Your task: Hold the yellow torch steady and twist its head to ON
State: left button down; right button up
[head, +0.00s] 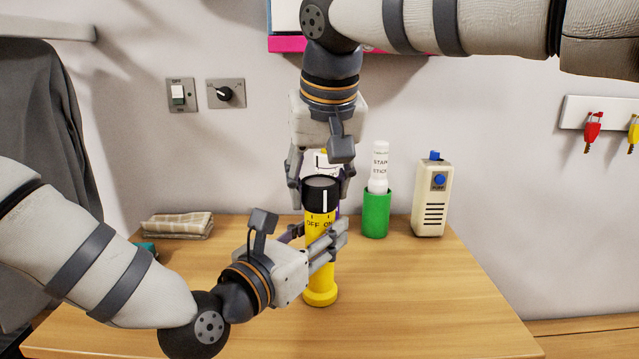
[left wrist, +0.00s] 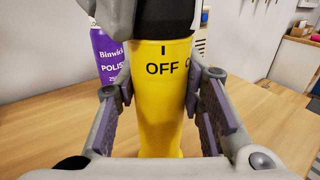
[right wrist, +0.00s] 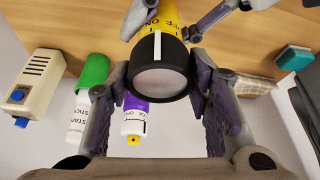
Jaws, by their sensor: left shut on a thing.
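The yellow torch (head: 320,270) stands upright on the table, with a black head (head: 318,192) on top. Its body carries OFF and ON marks. The head's white line looks near the ON mark in the head view; the OFF mark (left wrist: 163,68) has no line above it in the left wrist view. My left gripper (head: 322,243) is shut around the yellow body from the side. My right gripper (head: 321,178) points down over the head, its fingers apart on either side. In the right wrist view the head (right wrist: 160,75) lies between these fingers, with slight gaps.
A purple polish can (left wrist: 107,55) stands close behind the torch. A green holder (head: 376,215) with a white stick and a cream box (head: 431,200) stand to the right. A folded cloth (head: 178,225) lies at left. The front right of the table is clear.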

jog(key=shift+c, duration=1.2)
jog(key=shift+n+g+y, duration=0.3)
jog(key=shift+n+y, duration=0.4)
jog(key=shift+n, duration=1.1)
jog(key=o, duration=1.1)
jog(key=shift+o, duration=0.2)
jog(key=shift+r, duration=0.1)
jog(key=v, duration=1.1)
jog(key=shift+s+r, duration=0.2)
jog(key=shift+r, duration=0.2)
